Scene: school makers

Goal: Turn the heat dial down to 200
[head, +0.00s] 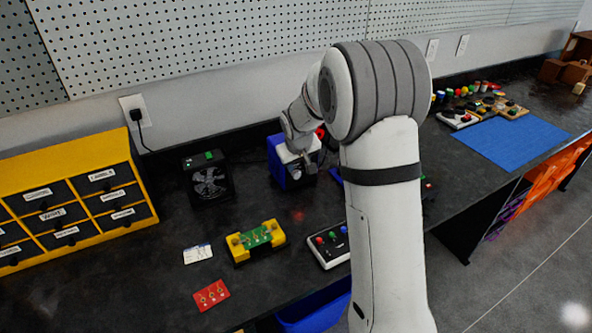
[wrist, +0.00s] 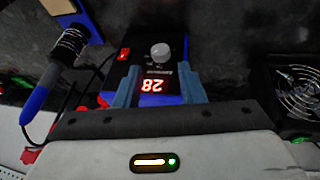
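The heat station is a blue and black box (head: 276,163) at the back of the bench, partly hidden by my arm in the head view. In the wrist view its dark front panel (wrist: 133,57) shows a round grey heat dial (wrist: 160,52) and a display with red digits (wrist: 153,86). The digits appear upside down, and I can make out a 2 and an 8. My gripper (wrist: 159,76) is open, its two blue fingers apart on either side of the display. The dial lies just beyond the fingertips, and I see no grip on it.
A soldering iron (wrist: 40,90) in a coil holder stands beside the station. A black fan (head: 208,180) stands left of the station. A green circuit board in a yellow holder (head: 240,252) and a button box (head: 326,262) lie in front. Yellow drawers (head: 100,146) are at left.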

